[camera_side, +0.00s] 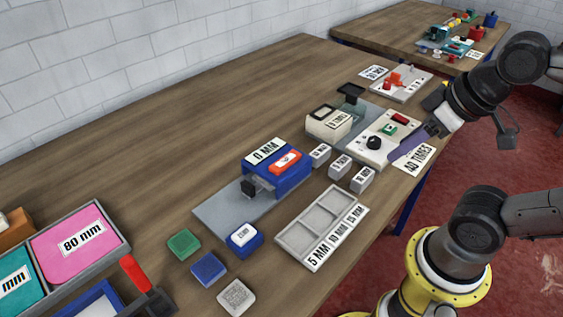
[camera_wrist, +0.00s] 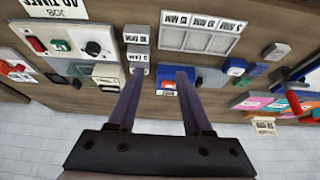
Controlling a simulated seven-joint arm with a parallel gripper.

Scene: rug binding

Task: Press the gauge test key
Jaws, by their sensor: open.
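The blue gauge housing (camera_side: 275,180) stands on a grey plate, with a "0 MM" label on top and a red key (camera_side: 285,161) on a white patch. This is likely the test key, though no wording on it is legible. My gripper (camera_side: 397,154) is open and empty. In the side view its purple fingers are over the front of the white control panel, well right of the gauge. They also show in the wrist view (camera_wrist: 161,72).
The white panel (camera_side: 372,153) has a black knob, green and red buttons. Several small grey labelled blocks (camera_side: 340,165) stand between it and the gauge. A grey divided tray (camera_side: 322,227) lies in front. Coloured blocks (camera_side: 184,243) and a red-handled tool (camera_side: 135,273) are left. The table's back is clear.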

